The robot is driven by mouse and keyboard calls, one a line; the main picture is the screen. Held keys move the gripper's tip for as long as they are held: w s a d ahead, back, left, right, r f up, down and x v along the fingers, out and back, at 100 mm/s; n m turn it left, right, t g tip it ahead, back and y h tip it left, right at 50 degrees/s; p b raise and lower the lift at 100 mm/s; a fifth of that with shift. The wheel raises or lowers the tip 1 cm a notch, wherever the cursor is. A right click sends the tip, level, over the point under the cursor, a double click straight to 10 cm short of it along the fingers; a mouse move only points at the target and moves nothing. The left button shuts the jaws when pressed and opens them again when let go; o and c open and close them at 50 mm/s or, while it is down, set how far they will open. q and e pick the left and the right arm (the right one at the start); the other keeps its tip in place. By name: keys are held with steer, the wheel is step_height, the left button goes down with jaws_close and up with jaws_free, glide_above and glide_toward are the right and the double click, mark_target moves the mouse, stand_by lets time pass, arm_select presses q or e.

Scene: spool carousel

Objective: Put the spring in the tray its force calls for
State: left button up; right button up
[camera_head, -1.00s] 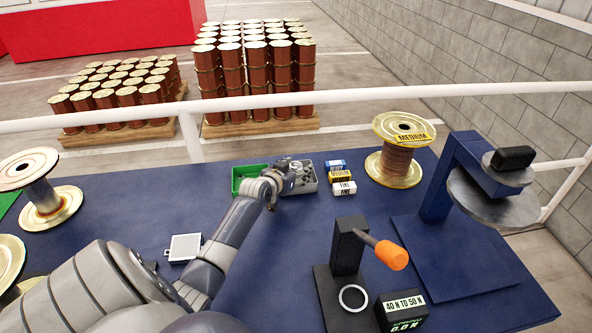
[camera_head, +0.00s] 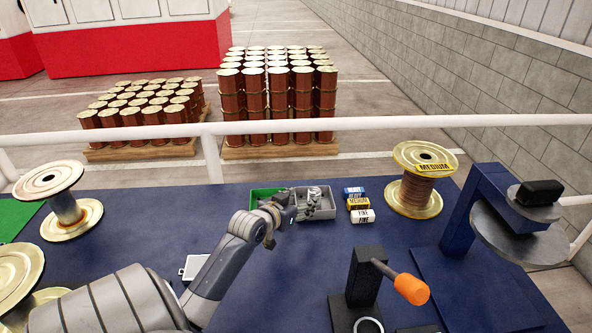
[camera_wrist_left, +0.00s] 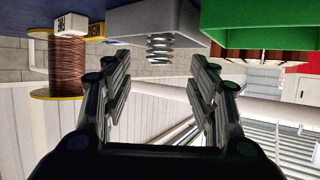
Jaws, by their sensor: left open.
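A metal coil spring (camera_wrist_left: 158,48) shows in the left wrist view against the grey tray (camera_wrist_left: 150,20), in the gap ahead of my fingers. In the head view a small grey shape, probably the spring, shows in the grey tray (camera_head: 322,214). The green tray (camera_head: 256,205) adjoins it on the left. My left gripper (camera_head: 289,209) is at the near side of these trays. Its two fingers are apart in the left wrist view (camera_wrist_left: 155,85), with nothing between them. My right gripper is not in view.
Blue, yellow MEDIUM and white FINE blocks (camera_head: 361,216) are right of the trays. A MEDIUM spool (camera_head: 420,190) and a blue-framed stand (camera_head: 470,205) are further right. A black device with an orange handle (camera_head: 411,289) stands in front. Clear blue table lies between.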

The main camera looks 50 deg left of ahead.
arm_select(q)
steer(key=shift+v, duration=1.05)
